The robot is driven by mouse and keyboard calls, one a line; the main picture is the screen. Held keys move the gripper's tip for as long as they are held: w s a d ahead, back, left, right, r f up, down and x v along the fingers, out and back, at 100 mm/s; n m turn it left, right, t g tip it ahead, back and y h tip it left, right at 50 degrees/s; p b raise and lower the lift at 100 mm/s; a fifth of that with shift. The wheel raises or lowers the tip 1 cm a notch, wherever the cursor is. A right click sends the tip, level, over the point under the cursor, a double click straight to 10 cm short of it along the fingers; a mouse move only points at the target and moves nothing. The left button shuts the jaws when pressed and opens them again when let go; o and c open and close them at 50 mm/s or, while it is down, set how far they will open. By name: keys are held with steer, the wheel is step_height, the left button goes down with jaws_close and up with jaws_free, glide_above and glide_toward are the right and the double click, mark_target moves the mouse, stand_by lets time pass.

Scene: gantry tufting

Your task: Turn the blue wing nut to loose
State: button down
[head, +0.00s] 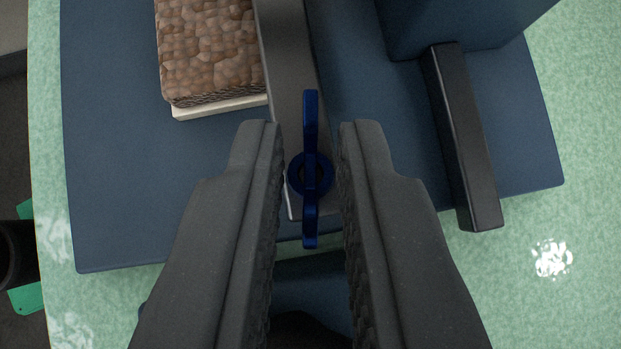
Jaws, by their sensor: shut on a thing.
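The blue wing nut (310,173) sits on the end of a grey metal bar (290,60), in the middle of the head view. It has a round hub, and its two wings point up and down in the picture, roughly along my fingers. My gripper (311,150) is shut on the wing nut, with one dark finger on each side of the hub. Any gap between the fingers and the hub is too small to tell. The upper wing extends past the fingertips. What lies under the nut is hidden.
A dark blue base plate (115,180) lies on a pale green speckled surface (585,130). A brown textured block (208,48) on a white slab (220,106) is at the upper left. A black bar (462,140) and a blue block (450,22) are at the right.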

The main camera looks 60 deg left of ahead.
steer(key=shift+n+g+b, duration=0.3)
steer(key=shift+n+b, duration=0.1)
steer(key=shift+b, duration=0.1)
steer(key=shift+w+r, duration=0.1)
steer(key=shift+w, duration=0.05)
steer(key=c, duration=1.6)
jaws_free()
steer(key=shift+c, duration=0.2)
steer(key=b+v, duration=0.3)
steer(key=v, duration=1)
steer(key=shift+d, duration=0.5)
steer(key=shift+r, duration=0.1)
